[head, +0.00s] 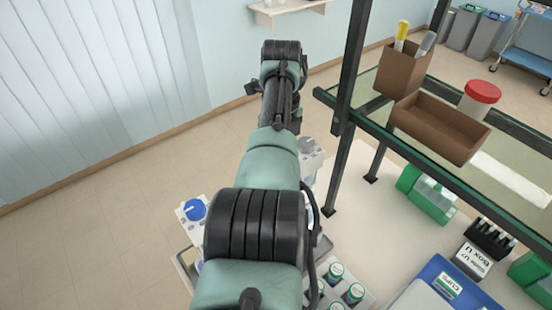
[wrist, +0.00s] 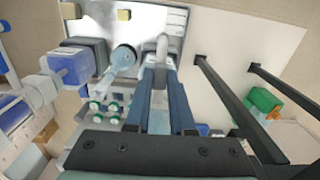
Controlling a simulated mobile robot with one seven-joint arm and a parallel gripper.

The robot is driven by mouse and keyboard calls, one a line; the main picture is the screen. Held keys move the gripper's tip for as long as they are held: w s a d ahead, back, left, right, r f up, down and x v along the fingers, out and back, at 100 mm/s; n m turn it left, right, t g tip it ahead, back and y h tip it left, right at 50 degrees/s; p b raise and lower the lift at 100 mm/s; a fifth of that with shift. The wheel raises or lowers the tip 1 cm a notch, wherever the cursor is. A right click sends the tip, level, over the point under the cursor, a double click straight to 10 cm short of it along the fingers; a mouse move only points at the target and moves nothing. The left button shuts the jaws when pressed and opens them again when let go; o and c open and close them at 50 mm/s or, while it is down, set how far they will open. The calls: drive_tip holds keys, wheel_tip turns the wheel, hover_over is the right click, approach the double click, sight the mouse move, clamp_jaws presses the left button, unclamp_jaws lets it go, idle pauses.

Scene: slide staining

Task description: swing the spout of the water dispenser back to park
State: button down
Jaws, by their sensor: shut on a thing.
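My gripper (wrist: 161,68) reaches up the middle of the wrist view. Its two long dark fingers are shut on a pale upright piece that appears to be the spout (wrist: 162,46) of the water dispenser. The dispenser's body is hard to make out behind and around my fingers. In the head view my arm hides the gripper's fingertips and most of the dispenser area.
A shelf frame with dark posts stands to the right, holding a brown tray (head: 440,128) and a red-lidded jar (head: 479,100). A blue knob (head: 195,210) sits left of my arm. Green-capped bottles (head: 353,294) stand close by. The floor at left is clear.

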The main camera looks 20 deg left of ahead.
drive_tip(key=shift+w+d, duration=0.1)
idle(0.4)
drive_tip(key=c, duration=0.8)
unclamp_jaws()
drive_tip(key=shift+o, duration=0.2)
drive_tip(key=shift+r, duration=0.1)
wheel_tip(320, 180, up, 13)
drive_tip(key=b, duration=0.2)
